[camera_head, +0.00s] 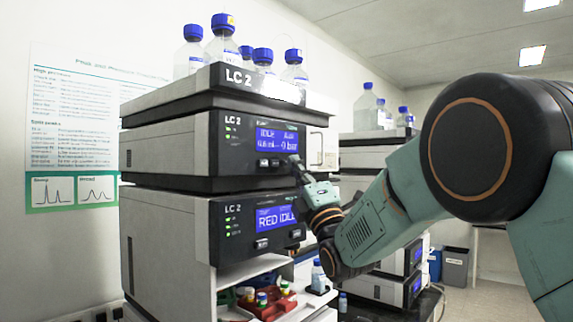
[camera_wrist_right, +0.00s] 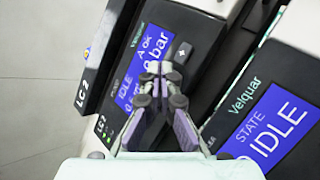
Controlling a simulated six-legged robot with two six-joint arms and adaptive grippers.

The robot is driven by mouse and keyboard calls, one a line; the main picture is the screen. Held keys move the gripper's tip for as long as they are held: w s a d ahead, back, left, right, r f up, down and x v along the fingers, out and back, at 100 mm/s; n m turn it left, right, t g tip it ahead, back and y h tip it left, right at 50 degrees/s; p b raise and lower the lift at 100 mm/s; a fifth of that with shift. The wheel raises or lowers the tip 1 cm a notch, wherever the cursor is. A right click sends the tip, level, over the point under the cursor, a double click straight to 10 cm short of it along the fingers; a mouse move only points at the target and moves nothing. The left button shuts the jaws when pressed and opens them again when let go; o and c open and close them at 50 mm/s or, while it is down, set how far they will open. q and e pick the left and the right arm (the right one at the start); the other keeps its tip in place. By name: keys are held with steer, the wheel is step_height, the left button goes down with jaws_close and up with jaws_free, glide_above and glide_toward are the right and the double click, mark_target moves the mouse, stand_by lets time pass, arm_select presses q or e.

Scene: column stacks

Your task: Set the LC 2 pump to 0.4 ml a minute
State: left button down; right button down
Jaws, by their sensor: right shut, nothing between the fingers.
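The LC 2 pump (camera_head: 222,150) is the upper module of the near stack, under the bottle tray. Small dark buttons (camera_head: 263,163) sit below the display. My right gripper (camera_head: 297,166) is shut and empty, its tips at the lower right of the pump's display, by the button row. In the wrist view its shut fingertips (camera_wrist_right: 155,78) cover part of the pump display (camera_wrist_right: 143,62), next to a button (camera_wrist_right: 171,75). I cannot tell whether they touch. My left gripper is out of view.
Below the pump, a second LC 2 module (camera_head: 228,222) has its own display (camera_head: 275,217). An open bay with small coloured-cap vials (camera_head: 268,298) lies under it. Blue-capped bottles (camera_head: 222,45) stand on top. Another stack (camera_head: 372,155) stands behind my right arm.

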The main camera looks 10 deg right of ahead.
steer(key=shift+w+a, duration=0.2)
stand_by(0.6)
steer(key=shift+s+d+b, duration=0.5)
steer(key=shift+s+b, duration=0.2)
steer(key=shift+s+d+b, duration=0.75)
steer(key=shift+s+d, duration=0.05)
steer(key=shift+s, duration=0.15)
steer(key=shift+s+d+b, duration=0.7)
steer(key=shift+s+d, duration=0.05)
steer(key=shift+s, duration=0.2)
